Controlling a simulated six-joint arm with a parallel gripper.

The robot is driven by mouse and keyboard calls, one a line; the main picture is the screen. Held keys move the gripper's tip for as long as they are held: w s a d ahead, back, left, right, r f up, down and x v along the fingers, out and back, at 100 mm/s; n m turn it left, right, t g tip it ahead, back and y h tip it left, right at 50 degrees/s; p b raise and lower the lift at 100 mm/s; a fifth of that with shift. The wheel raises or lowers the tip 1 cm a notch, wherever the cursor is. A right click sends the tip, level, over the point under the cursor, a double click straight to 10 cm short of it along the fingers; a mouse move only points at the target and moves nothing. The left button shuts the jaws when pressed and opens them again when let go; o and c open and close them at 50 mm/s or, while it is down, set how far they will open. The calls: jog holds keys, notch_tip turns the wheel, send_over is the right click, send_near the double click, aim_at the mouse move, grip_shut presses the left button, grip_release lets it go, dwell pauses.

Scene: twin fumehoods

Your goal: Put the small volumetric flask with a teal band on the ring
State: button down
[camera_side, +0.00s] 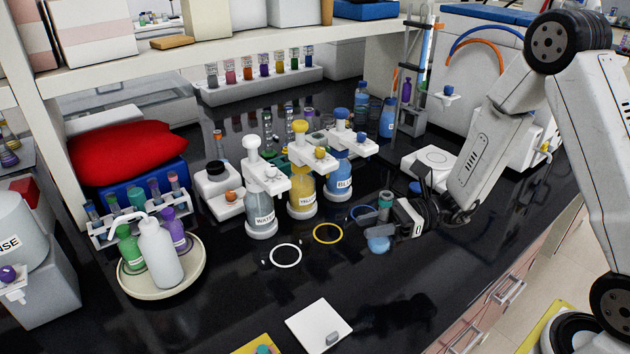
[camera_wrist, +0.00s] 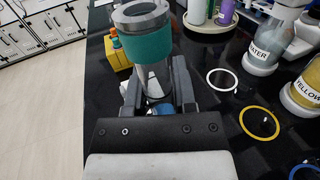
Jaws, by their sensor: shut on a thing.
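The small volumetric flask (camera_side: 377,243) has a teal band around its neck and a bluish round bulb. In the wrist view the teal band (camera_wrist: 148,45) and open mouth fill the top, partly hiding the neck and bulb below. My gripper (camera_side: 388,225) is shut on the flask's neck, and its fingers show on both sides in the wrist view (camera_wrist: 158,92). The flask is roughly upright, low over or on the black bench; I cannot tell which. A white ring (camera_side: 273,262), a yellow ring (camera_side: 314,235) and a blue ring (camera_side: 353,215) lie to its left.
Labelled wash bottles, water (camera_side: 261,214), yellow (camera_side: 302,190) and blue (camera_side: 338,178), stand behind the rings. A round tray (camera_side: 195,276) with bottles is at left. A white square plate (camera_side: 312,318) and a yellow block (camera_side: 252,346) are at the front. The bench between is clear.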

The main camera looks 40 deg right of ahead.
jog(key=w+d+f+m+t+h, duration=0.1)
jog(key=w+f+t, duration=0.1)
jog(key=w+d+f+m+t+h, duration=0.1)
jog(key=w+f, duration=0.1)
jog(key=f, duration=0.1)
jog(key=w+d+f+m+t+h, duration=0.1)
jog(key=w+f+m+t, duration=0.1)
jog(key=shift+d+f+t, duration=0.3)
jog(key=shift+d+f, duration=0.1)
jog(key=x, duration=1.3)
jog(key=shift+w+a+f, duration=0.2)
jog(key=shift+w, duration=0.05)
jog(key=shift+w+a, duration=0.4)
jog(key=shift+a, duration=0.15)
jog(key=shift+w+a+f, duration=0.25)
jog(key=shift+w+a, duration=0.25)
jog(key=shift+a, duration=0.05)
jog(key=shift+w+a+f, duration=0.25)
jog(key=shift+w+a, duration=0.25)
jog(key=shift+a, duration=0.1)
jog(key=shift+f, duration=0.25)
jog(key=shift+f, duration=0.1)
jog(key=shift+c, duration=2.1)
grip_release()
